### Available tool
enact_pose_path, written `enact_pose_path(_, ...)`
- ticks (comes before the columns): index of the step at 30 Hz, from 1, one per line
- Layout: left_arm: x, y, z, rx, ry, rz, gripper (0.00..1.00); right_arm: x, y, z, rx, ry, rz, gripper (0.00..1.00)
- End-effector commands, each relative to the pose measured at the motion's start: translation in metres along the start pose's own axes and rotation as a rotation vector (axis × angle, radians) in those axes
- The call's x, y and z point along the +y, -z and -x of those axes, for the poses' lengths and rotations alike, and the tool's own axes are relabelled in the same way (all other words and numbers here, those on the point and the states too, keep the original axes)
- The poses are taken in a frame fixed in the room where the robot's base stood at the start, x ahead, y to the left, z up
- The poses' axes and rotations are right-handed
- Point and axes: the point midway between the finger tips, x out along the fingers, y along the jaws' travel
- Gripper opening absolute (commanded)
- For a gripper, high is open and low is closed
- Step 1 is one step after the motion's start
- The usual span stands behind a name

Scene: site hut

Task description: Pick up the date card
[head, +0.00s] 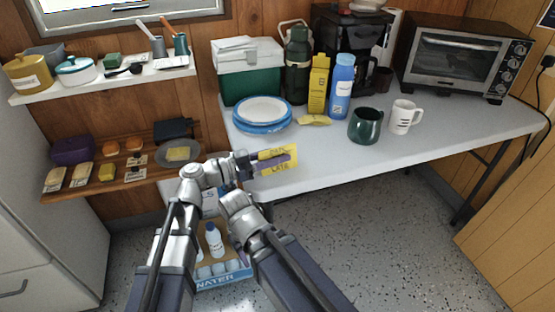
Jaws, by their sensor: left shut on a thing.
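The date card (279,167) is a yellow card with a purple band and dark lettering, of which "LATE" can be read. My left gripper (268,157) is shut on it near its left and upper part, at the front edge of the white table (330,165). Whether the card touches the table is unclear. My right arm comes up from the bottom, and its wrist is near the left one. My right gripper's fingers do not show.
Blue plates (262,125), a green mug (365,125), a white mug (403,117) and bottles stand on the table. A toaster oven (455,60) is at the back right. Wall shelves (130,178) hold small items at left. A water carton (235,275) is below.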

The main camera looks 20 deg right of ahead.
Motion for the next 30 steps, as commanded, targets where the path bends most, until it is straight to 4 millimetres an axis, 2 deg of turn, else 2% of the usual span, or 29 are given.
enact_pose_path(17, 0.000, 0.006, 0.000, 0.000, 0.000, 0.000, 0.00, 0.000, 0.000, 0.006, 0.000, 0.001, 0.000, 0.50)
enact_pose_path(23, 0.000, 0.024, 0.000, 0.000, 0.000, 0.000, 0.00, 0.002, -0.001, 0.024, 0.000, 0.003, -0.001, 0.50)
enact_pose_path(30, 0.000, 0.061, 0.000, 0.000, 0.000, 0.000, 0.00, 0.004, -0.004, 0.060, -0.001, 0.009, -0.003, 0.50)
